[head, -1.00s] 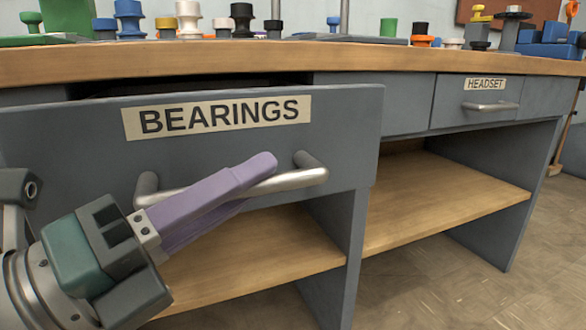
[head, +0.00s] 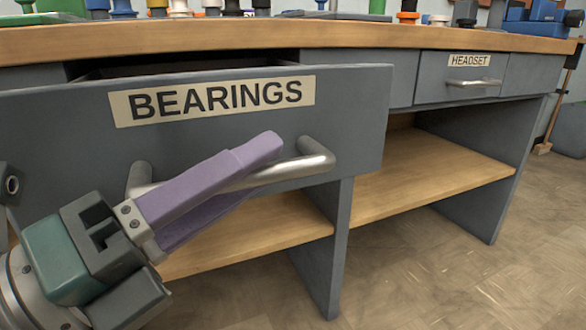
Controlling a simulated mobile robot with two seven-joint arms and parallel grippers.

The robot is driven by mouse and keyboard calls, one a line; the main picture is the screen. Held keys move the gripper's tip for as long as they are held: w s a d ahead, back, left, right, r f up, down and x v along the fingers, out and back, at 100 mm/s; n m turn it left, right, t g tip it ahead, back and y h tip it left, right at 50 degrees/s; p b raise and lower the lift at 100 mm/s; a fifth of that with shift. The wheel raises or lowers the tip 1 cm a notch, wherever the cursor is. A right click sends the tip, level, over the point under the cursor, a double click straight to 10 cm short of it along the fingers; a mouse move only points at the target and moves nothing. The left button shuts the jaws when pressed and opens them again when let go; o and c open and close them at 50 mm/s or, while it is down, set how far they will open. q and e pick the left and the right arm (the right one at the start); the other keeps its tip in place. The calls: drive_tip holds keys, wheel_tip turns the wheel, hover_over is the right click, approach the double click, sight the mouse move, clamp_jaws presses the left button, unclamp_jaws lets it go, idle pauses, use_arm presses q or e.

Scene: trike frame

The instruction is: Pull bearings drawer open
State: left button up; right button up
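The grey bearings drawer (head: 350,110) stands partly out of the workbench, with a dark gap showing behind its front. Its label (head: 215,100) reads BEARINGS. A silver bar handle (head: 309,163) runs across the drawer front below the label. My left gripper (head: 262,160) comes in from the lower left, with its purple fingers at the handle, one above the bar and one below it. The fingers look closed around the bar; the contact is partly hidden by the upper finger. My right gripper is not in view.
The wooden bench top (head: 300,42) above carries several colourful parts at its back. A shut headset drawer (head: 430,78) is at the right. A wooden shelf (head: 430,165) lies below, between grey upright panels. The floor (head: 450,280) at the lower right is clear.

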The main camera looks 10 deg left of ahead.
use_arm(q)
drive_tip(key=shift+o, duration=0.6)
drive_tip(key=v, duration=1)
